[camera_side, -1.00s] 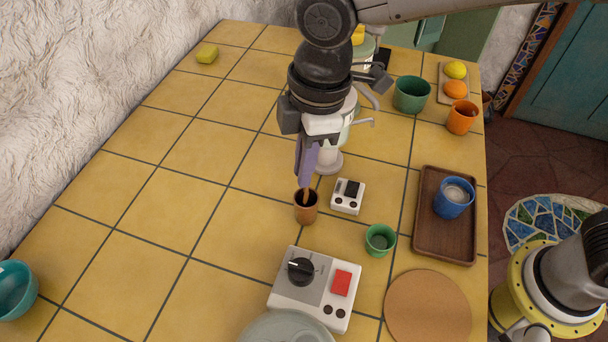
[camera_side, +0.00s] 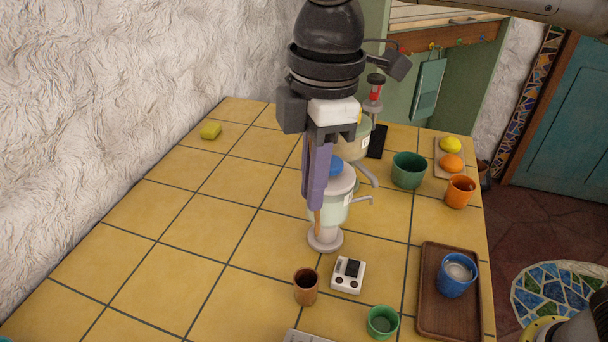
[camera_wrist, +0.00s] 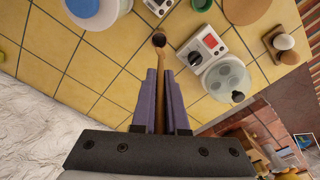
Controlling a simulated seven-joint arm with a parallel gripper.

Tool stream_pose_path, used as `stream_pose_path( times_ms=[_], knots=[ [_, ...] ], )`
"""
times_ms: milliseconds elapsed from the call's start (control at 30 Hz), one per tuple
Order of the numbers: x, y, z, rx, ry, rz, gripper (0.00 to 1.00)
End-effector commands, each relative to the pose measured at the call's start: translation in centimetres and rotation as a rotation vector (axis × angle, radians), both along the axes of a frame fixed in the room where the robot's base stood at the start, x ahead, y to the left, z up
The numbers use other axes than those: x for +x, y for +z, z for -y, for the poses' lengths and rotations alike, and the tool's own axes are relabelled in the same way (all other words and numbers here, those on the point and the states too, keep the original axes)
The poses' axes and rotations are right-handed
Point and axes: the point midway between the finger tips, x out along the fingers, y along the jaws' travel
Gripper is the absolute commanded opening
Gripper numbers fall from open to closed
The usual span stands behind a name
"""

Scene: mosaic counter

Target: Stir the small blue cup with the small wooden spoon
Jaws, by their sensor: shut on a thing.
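My gripper (camera_side: 316,203) is shut on the small wooden spoon (camera_side: 317,224), which points down between the purple fingers. In the wrist view the spoon (camera_wrist: 160,95) runs out between the fingers (camera_wrist: 164,102); its far end overlaps a dark round shape, and I cannot tell bowl from cup there. In the side view the spoon hangs above the small brown cup (camera_side: 306,290), clear of it. The small blue cup (camera_side: 455,280), with pale contents, stands upright on the wooden tray (camera_side: 434,318) at right, well away from my gripper.
A white device (camera_side: 348,275) and a green cup (camera_side: 382,321) stand between the brown cup and the tray. A pale dispenser (camera_side: 345,205) is behind my fingers. A green pot (camera_side: 408,170) and an orange cup (camera_side: 459,191) are further back.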

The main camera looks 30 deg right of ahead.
Motion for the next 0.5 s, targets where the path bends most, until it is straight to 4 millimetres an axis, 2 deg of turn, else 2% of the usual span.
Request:
stream_pose_path(
  times_ms=[167, 500],
  knots=[
    [-1.4, -1.7, 3.9, -0.026, 0.024, -0.004, 0.0],
    [-6.5, -4.4, 14.8, -0.075, 0.019, -0.012, 0.0]
  ],
)
